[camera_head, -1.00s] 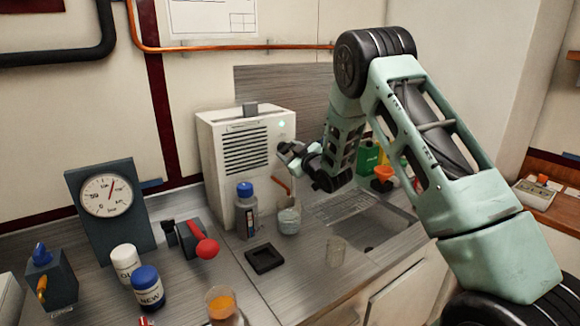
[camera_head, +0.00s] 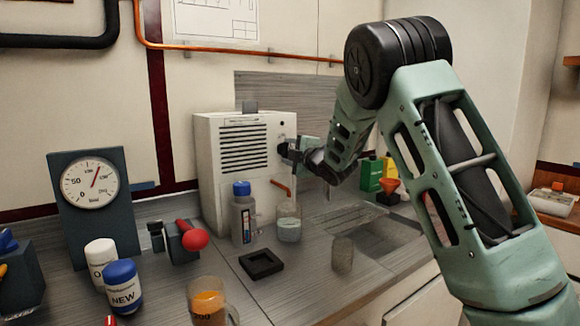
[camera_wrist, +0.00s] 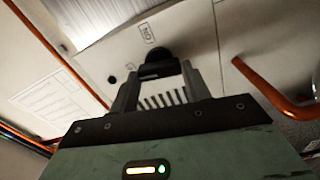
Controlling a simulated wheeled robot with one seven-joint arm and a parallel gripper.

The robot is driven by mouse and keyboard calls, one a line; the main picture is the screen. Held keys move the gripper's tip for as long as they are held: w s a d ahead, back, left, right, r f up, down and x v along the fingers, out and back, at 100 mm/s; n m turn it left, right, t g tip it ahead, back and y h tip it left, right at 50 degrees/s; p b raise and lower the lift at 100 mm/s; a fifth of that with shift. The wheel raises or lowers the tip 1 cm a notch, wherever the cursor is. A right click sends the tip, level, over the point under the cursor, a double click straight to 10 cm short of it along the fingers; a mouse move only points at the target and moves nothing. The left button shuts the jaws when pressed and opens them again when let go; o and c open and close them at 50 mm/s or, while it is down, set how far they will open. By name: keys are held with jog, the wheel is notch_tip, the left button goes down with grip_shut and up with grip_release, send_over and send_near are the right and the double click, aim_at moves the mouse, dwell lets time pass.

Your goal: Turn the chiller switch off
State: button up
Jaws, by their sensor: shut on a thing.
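The white chiller box (camera_head: 215,150) with a slatted vent stands at the back of the counter. A small round lamp (camera_head: 281,123) at the upper right of its front is dark. My gripper (camera_head: 289,147) is at the right side of that front, below the lamp. In the wrist view, its fingers (camera_wrist: 158,82) are shut on a black switch knob (camera_wrist: 157,56). A small printed label (camera_wrist: 147,33) is on the panel beside the knob. The fingers partly hide the knob.
A blue-capped bottle (camera_head: 243,215) and a glass beaker (camera_head: 289,225) stand in front of the chiller, below my gripper. An orange pipe (camera_wrist: 270,90) runs close to the right of my fingers. A red-knobbed lever (camera_head: 195,239) and a gauge (camera_head: 90,184) are to the left.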

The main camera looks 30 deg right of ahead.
jog(key=shift+f+n+b, duration=0.15)
jog(key=shift+n+b, duration=0.85)
jog(key=shift+b, duration=0.1)
jog(key=o, duration=1)
jog(key=shift+s, duration=0.1)
jog(key=s+b, duration=0.2)
jog(key=s, duration=1.5)
jog(key=shift+d, duration=0.25)
jog(key=shift+s, duration=0.1)
